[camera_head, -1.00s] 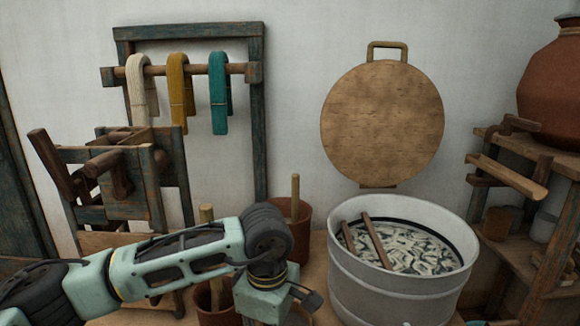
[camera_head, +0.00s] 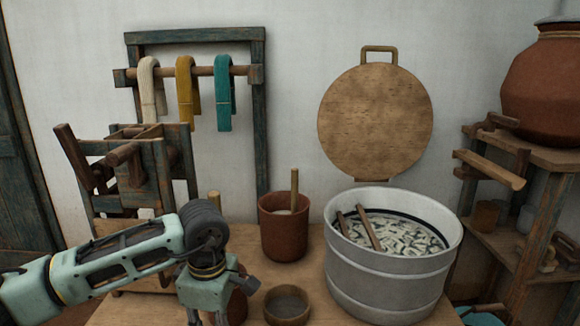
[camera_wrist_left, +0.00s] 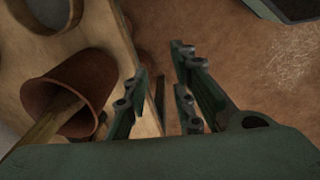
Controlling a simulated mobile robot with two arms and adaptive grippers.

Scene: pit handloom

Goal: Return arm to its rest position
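My left arm comes in from the lower left in the head view, with its pale green links bent down at the wrist. My left gripper (camera_head: 212,318) hangs at the bottom edge there, in front of a partly hidden brown pot with a stick. In the left wrist view my left gripper (camera_wrist_left: 160,70) has its two dark green fingers apart with nothing between them. My right arm and gripper are not seen.
A pot with a stick (camera_head: 284,238), a small bowl (camera_head: 287,304) and a grey tub (camera_head: 388,275) stand on the wooden table (camera_head: 240,240). A winding frame (camera_head: 135,170) stands behind my arm. Shelves (camera_head: 530,215) are at right. Brown ground (camera_wrist_left: 245,80) shows beyond the table edge.

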